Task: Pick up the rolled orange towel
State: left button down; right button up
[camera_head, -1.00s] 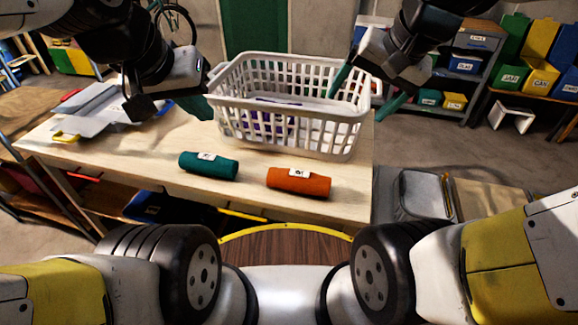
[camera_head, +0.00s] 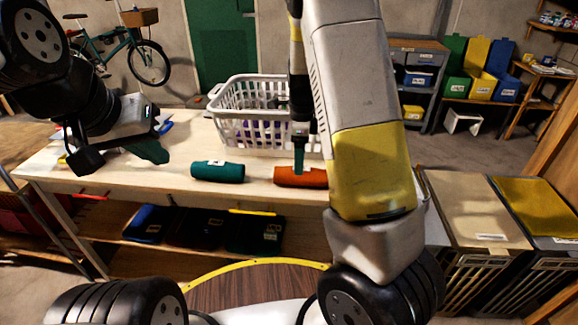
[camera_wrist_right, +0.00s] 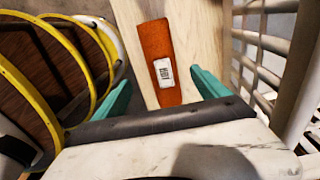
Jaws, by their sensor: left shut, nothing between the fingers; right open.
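The rolled orange towel (camera_head: 300,177) lies on the wooden table near its front edge, partly hidden in the head view by my right gripper and arm. In the right wrist view the orange towel (camera_wrist_right: 157,60), with a white label, lies ahead between my open fingers. My right gripper (camera_head: 299,158) points down at the towel in the head view; it is open and empty in the right wrist view (camera_wrist_right: 163,90). Contact with the towel cannot be told. My left gripper (camera_head: 150,153) is shut and empty, above the table's left part.
A rolled teal towel (camera_head: 218,171) lies left of the orange one. A white laundry basket (camera_head: 262,118) stands just behind and shows close on the right in the wrist view (camera_wrist_right: 268,42). Bins with lids (camera_head: 475,207) stand right of the table.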

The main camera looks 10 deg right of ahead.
jog(key=f, duration=0.7)
jog(key=shift+w+d, duration=0.3)
jog(key=shift+r, duration=0.1)
jog(key=c, duration=1.7)
